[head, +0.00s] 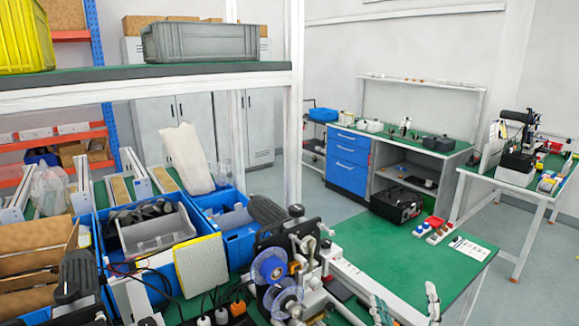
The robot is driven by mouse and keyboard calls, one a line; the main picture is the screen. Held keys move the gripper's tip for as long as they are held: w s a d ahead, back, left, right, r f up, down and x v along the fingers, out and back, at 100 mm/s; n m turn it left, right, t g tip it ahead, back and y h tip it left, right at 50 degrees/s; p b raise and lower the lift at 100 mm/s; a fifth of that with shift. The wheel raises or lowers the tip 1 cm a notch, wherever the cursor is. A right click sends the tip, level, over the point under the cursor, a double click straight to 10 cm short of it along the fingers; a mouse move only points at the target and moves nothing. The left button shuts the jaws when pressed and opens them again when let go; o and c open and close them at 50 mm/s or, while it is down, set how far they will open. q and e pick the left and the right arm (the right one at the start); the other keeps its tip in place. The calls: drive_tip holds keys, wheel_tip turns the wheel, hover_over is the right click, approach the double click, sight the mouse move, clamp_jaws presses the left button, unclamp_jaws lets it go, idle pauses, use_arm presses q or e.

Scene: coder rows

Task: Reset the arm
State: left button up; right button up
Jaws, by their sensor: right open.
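My right gripper (406,305) shows at the bottom edge of the head view, right of the middle. Its two pale fingertips stand apart with green table top between them. It is open, and nothing shows between the fingers. The rest of the gripper is cut off by the frame. My left gripper is not in view.
A machine with clear blue-rimmed reels (268,268) stands left of the gripper. The table's middle (385,255) is clear.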

drive_tip(key=s+d+f+m+g+h, duration=0.2)
drive_tip(key=s+d+f+m+g, duration=0.25)
drive_tip(key=f, duration=0.25)
drive_tip(key=s+d+f+m+g+h, duration=0.2)
drive_tip(key=s+d+f+m+g, duration=0.1)
drive_tip(key=f+g, duration=0.3)
drive_tip(key=s+a+f+n+g+y, duration=0.1)
drive_tip(key=s+a+f+g+y, duration=0.25)
drive_tip(key=s+f, duration=0.4)
drive_tip(key=s+a+f+n+g+y, duration=0.1)
drive_tip(key=s+a+f+g+y, duration=0.1)
drive_tip(key=s+a+f+g, duration=0.5)
drive_tip(key=s+d+f+t+b, duration=0.1)
drive_tip(key=s+f+b, duration=0.1)
drive_tip(key=f, duration=1.3)
drive_tip(key=s+d+f+b, duration=0.2)
drive_tip(key=f, duration=1.2)
drive_tip(key=s+d+f+g+b, duration=0.1)
drive_tip(key=s+d+f, duration=0.1)
drive_tip(key=s+f, duration=1.4)
drive_tip(key=shift+s+d+f+n+b, duration=0.15)
drive_tip(key=shift+d+f+n+b, duration=0.25)
drive_tip(key=shift+f, duration=0.1)
